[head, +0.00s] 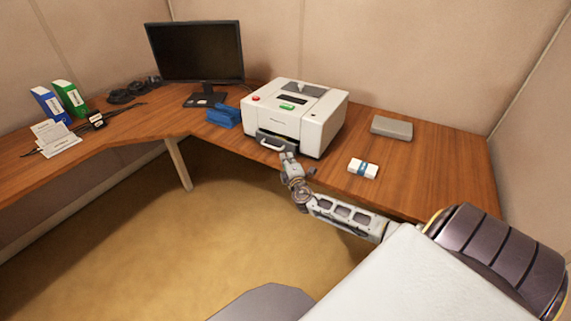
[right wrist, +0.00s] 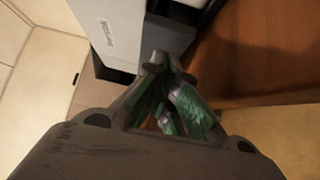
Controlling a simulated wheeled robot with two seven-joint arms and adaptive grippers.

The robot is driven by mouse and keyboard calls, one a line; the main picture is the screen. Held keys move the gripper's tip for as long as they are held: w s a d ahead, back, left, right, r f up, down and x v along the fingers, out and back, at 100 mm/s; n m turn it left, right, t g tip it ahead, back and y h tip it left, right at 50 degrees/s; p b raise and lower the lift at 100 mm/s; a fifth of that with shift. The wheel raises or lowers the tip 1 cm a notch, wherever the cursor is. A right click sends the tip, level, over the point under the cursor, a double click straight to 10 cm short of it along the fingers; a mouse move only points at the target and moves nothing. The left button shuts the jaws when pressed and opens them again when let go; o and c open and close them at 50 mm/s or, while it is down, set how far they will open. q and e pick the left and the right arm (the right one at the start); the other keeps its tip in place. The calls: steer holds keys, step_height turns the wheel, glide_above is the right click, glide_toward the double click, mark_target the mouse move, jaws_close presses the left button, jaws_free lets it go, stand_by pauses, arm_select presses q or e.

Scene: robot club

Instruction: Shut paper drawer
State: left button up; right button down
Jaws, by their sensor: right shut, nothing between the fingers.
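The white printer (head: 325,121) stands on the wooden desk. Its paper drawer (head: 270,144) is the dark grey front with a pale handle, low on the printer's front face. The drawer front seems to stick out a little; how far is hard to tell. My right gripper (head: 288,157) is at the right end of the drawer front, very close to it; contact cannot be made out. In the right wrist view its fingers (right wrist: 158,62) are closed together and empty, pointing at the dark drawer area beside the printer's white body (right wrist: 112,35). My left gripper is out of view.
On the desk (head: 440,170), a blue box (head: 224,116) is left of the printer, a grey box (head: 391,128) is to its right, and a white pack with a blue band (head: 363,168) lies near the front edge. A monitor (head: 196,52) stands behind.

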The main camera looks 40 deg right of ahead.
mark_target(294, 150)
steer(key=shift+w+d, duration=0.2)
steer(key=shift+d, duration=0.3)
steer(key=shift+w+d, duration=0.2)
steer(key=shift+d, duration=0.25)
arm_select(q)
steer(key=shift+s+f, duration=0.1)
arm_select(e)
steer(key=shift+d, duration=0.15)
